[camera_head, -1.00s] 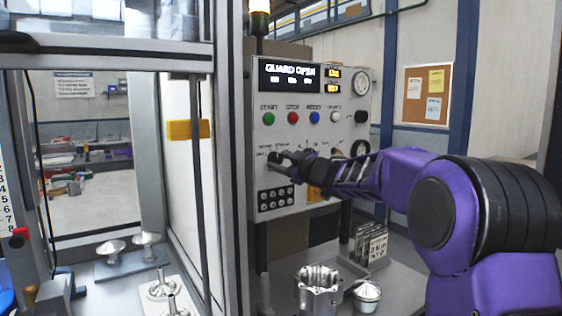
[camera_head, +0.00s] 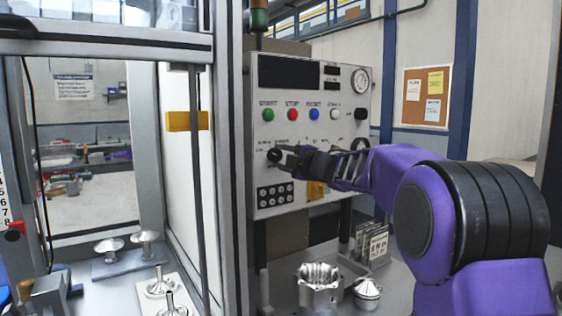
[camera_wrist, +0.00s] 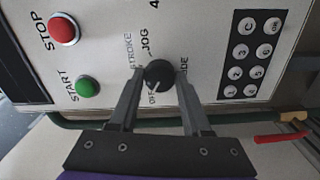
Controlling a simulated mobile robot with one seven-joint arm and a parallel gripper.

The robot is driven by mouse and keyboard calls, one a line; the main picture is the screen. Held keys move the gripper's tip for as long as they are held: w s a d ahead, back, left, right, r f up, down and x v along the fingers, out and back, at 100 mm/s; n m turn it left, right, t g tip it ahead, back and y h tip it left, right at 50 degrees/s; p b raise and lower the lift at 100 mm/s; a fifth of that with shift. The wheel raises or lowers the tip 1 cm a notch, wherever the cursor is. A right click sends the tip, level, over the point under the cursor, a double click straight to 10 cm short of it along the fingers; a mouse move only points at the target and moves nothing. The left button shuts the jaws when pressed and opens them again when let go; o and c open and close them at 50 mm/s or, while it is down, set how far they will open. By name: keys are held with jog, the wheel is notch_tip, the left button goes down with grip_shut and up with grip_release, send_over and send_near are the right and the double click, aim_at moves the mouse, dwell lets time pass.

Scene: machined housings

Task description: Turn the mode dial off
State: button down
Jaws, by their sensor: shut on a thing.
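The mode dial is a round black knob (camera_wrist: 158,74) on the white control panel (camera_head: 345,100). In the wrist view it sits between my two fingertips, with a pale pointer line towards the "OFF" lettering below it. My gripper (camera_wrist: 160,84) is shut on the knob, one finger on each side. In the head view, my gripper (camera_head: 284,156) reaches the panel's left side from the right, and the dial (camera_head: 273,155) shows beside its tips, partly covered. The display (camera_head: 289,73) at the top of the panel is dark.
Green (camera_head: 268,115), red (camera_head: 291,115) and blue (camera_head: 314,114) buttons sit above the dial. A black keypad (camera_head: 275,195) is below it. The cabinet frame post (camera_head: 230,150) stands close on the left. A metal housing (camera_head: 319,287) is on the bench below.

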jog(key=shift+n, duration=0.8)
jog(key=shift+b, duration=0.3)
jog(key=shift+c, duration=1.8)
grip_release()
jog(key=shift+s, duration=0.1)
jog(key=v, duration=1.7)
jog(key=shift+b, duration=0.45)
jog(key=shift+d, duration=0.15)
